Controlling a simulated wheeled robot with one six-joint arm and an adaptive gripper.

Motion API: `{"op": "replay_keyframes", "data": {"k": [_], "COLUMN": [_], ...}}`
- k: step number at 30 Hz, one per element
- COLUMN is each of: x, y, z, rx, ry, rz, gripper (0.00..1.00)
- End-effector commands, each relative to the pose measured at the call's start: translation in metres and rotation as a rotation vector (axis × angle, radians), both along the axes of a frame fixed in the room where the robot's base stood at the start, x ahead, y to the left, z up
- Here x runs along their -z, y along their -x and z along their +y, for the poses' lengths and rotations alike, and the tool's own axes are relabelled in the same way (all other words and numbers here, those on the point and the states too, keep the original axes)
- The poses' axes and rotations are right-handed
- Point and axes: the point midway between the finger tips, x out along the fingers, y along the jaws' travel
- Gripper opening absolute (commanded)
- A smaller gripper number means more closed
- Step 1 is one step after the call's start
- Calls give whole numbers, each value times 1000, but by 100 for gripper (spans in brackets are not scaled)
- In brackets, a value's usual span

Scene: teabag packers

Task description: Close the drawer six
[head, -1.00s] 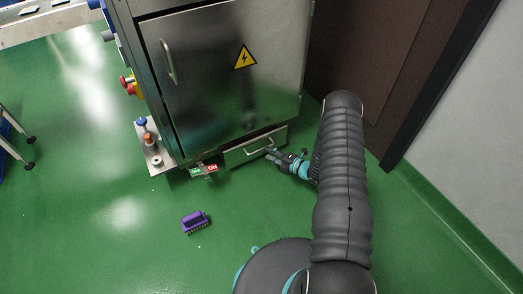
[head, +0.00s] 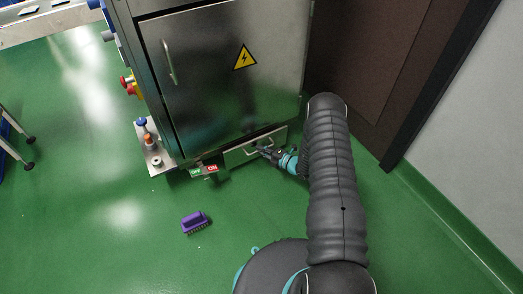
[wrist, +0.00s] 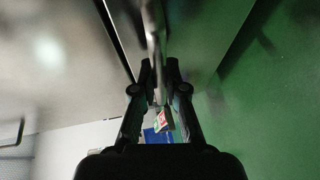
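The drawer (head: 237,158) is a low metal front at the bottom of the steel cabinet, with a bar handle (head: 252,151). I cannot tell exactly how far it stands out. My gripper (head: 264,151) is at the handle, low above the floor, reaching in from the right. In the wrist view the handle bar (wrist: 152,25) runs between the two narrowed fingers (wrist: 159,72), which look shut on it. The contact itself is dark and partly hidden. No drawer number is readable.
The steel cabinet (head: 220,85) has a warning triangle and a door handle above the drawer. Green and red labels (head: 204,171) hang by its lower edge. A purple brush (head: 195,222) lies on the green floor. A dark door and wall stand at right.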

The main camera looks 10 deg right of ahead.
Motion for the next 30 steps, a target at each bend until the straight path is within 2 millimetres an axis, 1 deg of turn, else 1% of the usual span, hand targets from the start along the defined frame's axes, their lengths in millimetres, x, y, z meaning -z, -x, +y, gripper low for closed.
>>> {"op": "replay_keyframes", "data": {"k": [5,8,16,24,25,26,27,28,30], "x": [1,3,4,0,0,0,0,0,0], "y": [0,-6,-40,-43,-43,-43,-43,-43,-43], "z": [0,2,13,15,15,15,15,15,14], "rx": [0,-1,-2,0,0,0,0,0,1], "ry": [1,1,3,1,1,1,1,1,1], "rz": [1,-1,-3,-1,-1,-1,-1,-1,-1], "gripper": [0,0,0,0,13,21,31,37,37]}}
